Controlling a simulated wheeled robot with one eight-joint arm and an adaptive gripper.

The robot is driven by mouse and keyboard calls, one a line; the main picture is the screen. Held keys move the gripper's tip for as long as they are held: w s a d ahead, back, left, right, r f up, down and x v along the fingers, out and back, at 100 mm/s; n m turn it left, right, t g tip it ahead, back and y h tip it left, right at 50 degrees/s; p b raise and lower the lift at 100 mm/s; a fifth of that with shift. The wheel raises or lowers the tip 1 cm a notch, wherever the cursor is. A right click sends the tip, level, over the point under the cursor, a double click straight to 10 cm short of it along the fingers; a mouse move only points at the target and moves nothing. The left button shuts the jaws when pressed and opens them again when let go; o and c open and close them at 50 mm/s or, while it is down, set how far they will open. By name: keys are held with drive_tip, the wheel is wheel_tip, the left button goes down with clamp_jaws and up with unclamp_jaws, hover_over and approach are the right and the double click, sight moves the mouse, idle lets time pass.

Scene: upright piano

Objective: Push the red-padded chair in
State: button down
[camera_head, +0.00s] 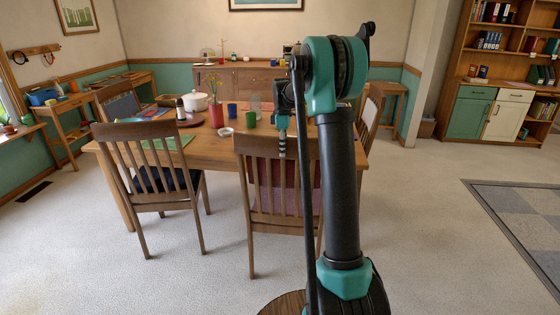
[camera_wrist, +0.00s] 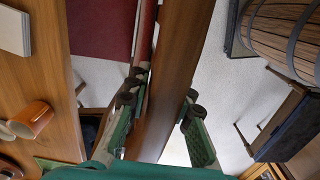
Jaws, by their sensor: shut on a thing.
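The red-padded chair (camera_head: 255,150) stands upright at the near side of the dining table (camera_head: 222,152), with its slatted wooden back toward me. Its pad (camera_head: 285,203) shows through the slats, and in the wrist view the dark red pad (camera_wrist: 98,28) lies beside the table edge. My gripper (camera_head: 283,140) is at the top of the chair back, and my arm hides the chair's right part. In the wrist view my gripper (camera_wrist: 163,112) has one finger on each side of the wooden top rail (camera_wrist: 178,70) and is shut on it.
A dark-padded chair (camera_head: 150,180) stands close on the left. A pot (camera_head: 195,102), a red vase (camera_head: 216,115) and cups are on the table. Carpet is open on the right.

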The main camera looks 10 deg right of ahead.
drive_tip(key=w+d, duration=0.2)
drive_tip(key=w, duration=0.5)
drive_tip(key=w+d, duration=0.3)
drive_tip(key=w, duration=0.5)
drive_tip(key=c, duration=1.3)
unclamp_jaws()
wheel_tip(320, 180, up, 12)
